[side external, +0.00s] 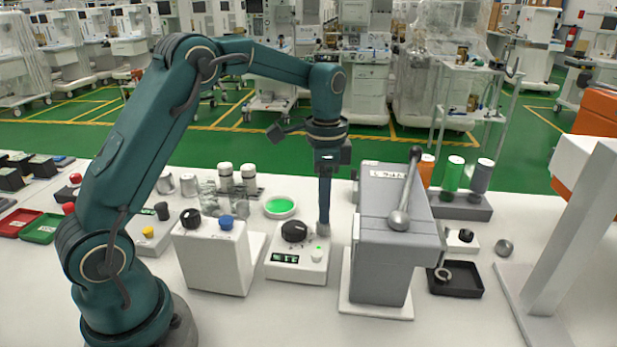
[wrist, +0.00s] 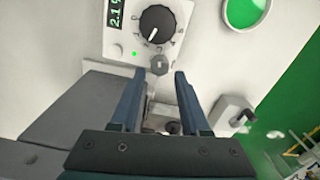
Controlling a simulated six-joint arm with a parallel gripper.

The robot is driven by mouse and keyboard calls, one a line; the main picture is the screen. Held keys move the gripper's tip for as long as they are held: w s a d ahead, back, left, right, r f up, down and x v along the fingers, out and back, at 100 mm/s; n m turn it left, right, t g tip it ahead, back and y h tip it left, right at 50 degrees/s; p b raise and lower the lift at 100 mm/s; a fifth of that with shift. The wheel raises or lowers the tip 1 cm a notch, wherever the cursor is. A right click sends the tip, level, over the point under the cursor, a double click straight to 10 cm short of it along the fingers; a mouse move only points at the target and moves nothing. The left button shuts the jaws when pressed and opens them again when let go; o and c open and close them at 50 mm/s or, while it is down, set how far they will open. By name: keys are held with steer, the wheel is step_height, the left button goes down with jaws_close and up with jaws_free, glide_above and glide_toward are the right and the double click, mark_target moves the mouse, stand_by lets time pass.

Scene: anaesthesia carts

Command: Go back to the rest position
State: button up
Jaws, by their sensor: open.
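My gripper (side external: 324,228) points down over the right side of a white dial box (side external: 297,265) in the side external view. In the wrist view my gripper (wrist: 160,80) is open, with its two blue fingers apart and nothing between the tips. The box's black knob (wrist: 157,25) lies just beyond the fingertips, and a small grey button (wrist: 160,64) sits close to them. The box has a lit green display (wrist: 116,14). Whether a finger touches the box cannot be told.
A grey lever press (side external: 385,240) stands close on the right. A white box with black and blue knobs (side external: 215,255) stands on the left. A green-topped dish (side external: 280,207) lies behind. A dark tray (side external: 455,281) and coloured cylinders (side external: 453,175) are further right. The front table is clear.

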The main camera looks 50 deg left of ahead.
steer(key=shift+r, duration=0.65)
steer(key=shift+d+r, duration=0.1)
steer(key=shift+r, duration=0.1)
steer(key=s+d+r+t, duration=0.35)
steer(key=s+r, duration=0.35)
steer(key=r, duration=0.3)
steer(key=s+d+f+n+t, duration=0.1)
steer(key=s+f+n, duration=0.1)
steer(key=s, duration=0.3)
steer(key=s+d+f+n+t, duration=0.1)
steer(key=s+f+n, duration=0.1)
steer(key=s+n, duration=0.3)
steer(key=shift+s+f, duration=0.3)
steer(key=shift+s, duration=0.35)
steer(key=shift+d, duration=0.1)
stand_by(2.6)
